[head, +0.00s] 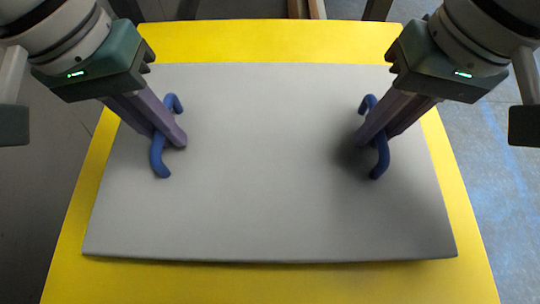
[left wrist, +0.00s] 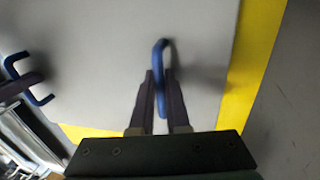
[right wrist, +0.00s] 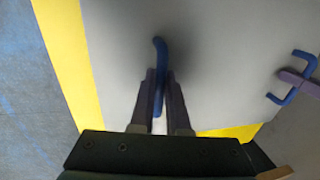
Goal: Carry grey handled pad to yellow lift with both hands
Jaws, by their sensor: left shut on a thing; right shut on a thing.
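The grey pad (head: 265,170) is a flat rectangular board with a blue handle near each side. It lies over the yellow lift (head: 270,42), whose yellow surface shows around the pad in the head view. I cannot tell whether the pad touches it. My left gripper (head: 178,140) is shut on the left blue handle (head: 160,158); the left wrist view shows this handle (left wrist: 160,60) between the fingers. My right gripper (head: 364,137) is shut on the right blue handle (head: 380,158), which also shows between the fingers in the right wrist view (right wrist: 159,60).
Grey floor (head: 45,150) shows to the left of the lift, and lighter bluish floor (head: 490,140) to its right. A yellow margin runs along the pad's edges. The pad's top is bare apart from its handles.

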